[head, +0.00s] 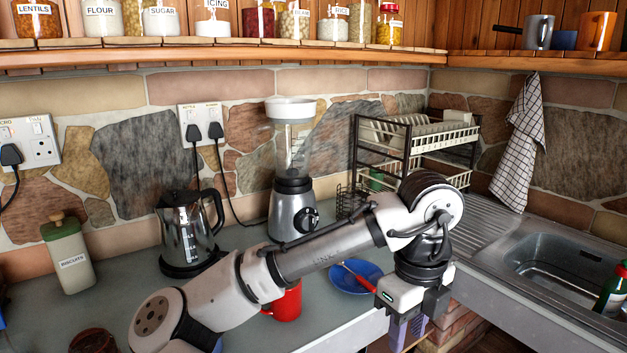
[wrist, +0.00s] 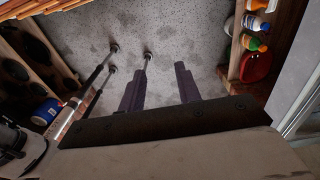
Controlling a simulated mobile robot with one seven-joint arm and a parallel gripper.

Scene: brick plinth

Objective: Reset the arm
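My arm reaches across the head view from the lower left, over the worktop, to the right. My gripper (head: 408,332) hangs at its end, pointing down past the counter's front edge. The wrist view also shows my gripper (wrist: 158,82), with two dark purple fingers apart and nothing between them. Speckled grey floor lies below the fingers.
A red mug (head: 286,304) and a blue bowl (head: 352,283) stand close to my arm. Behind are a kettle (head: 186,235), a blender (head: 293,185) and a dish rack (head: 420,145). A sink (head: 565,262) is at right. Bottles (wrist: 252,43) line a low shelf.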

